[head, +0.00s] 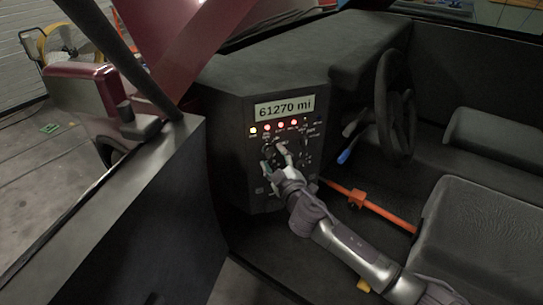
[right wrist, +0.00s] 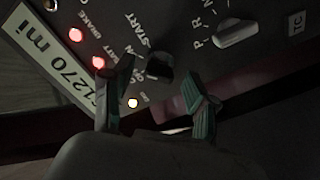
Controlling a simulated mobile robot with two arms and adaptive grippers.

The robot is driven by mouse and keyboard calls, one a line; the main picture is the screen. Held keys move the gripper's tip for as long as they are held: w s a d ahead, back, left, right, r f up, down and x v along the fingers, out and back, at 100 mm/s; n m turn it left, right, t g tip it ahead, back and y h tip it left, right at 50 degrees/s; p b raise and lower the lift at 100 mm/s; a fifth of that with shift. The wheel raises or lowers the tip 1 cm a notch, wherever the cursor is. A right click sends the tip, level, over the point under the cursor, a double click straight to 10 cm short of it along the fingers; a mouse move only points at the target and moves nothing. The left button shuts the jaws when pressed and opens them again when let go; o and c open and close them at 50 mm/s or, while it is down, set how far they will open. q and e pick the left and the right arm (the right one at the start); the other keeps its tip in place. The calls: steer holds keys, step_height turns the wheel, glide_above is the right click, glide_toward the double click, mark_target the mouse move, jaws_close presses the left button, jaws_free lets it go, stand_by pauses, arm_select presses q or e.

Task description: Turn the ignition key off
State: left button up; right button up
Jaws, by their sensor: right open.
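The ignition key (right wrist: 159,63) is a dark knob on the panel, beside the printed START and ON labels in the right wrist view. My right gripper (right wrist: 163,82) is open, with one finger on each side of the key and a visible gap between them. In the head view my right gripper (head: 275,156) is at the lower middle of the black dash panel (head: 235,125), and it hides the key. I cannot tell whether the fingers touch the key. My left gripper is not in view.
The display (head: 284,107) reads 61270 mi, with several red lights and a yellow one lit below it. A gear selector (right wrist: 236,34) is near the key. The steering wheel (head: 393,105) and seats (head: 480,235) are to the right. The open door (head: 120,225) is on the left.

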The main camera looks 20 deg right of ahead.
mark_target(269, 152)
steer(key=shift+w+a, duration=0.1)
steer(key=shift+w, duration=1.25)
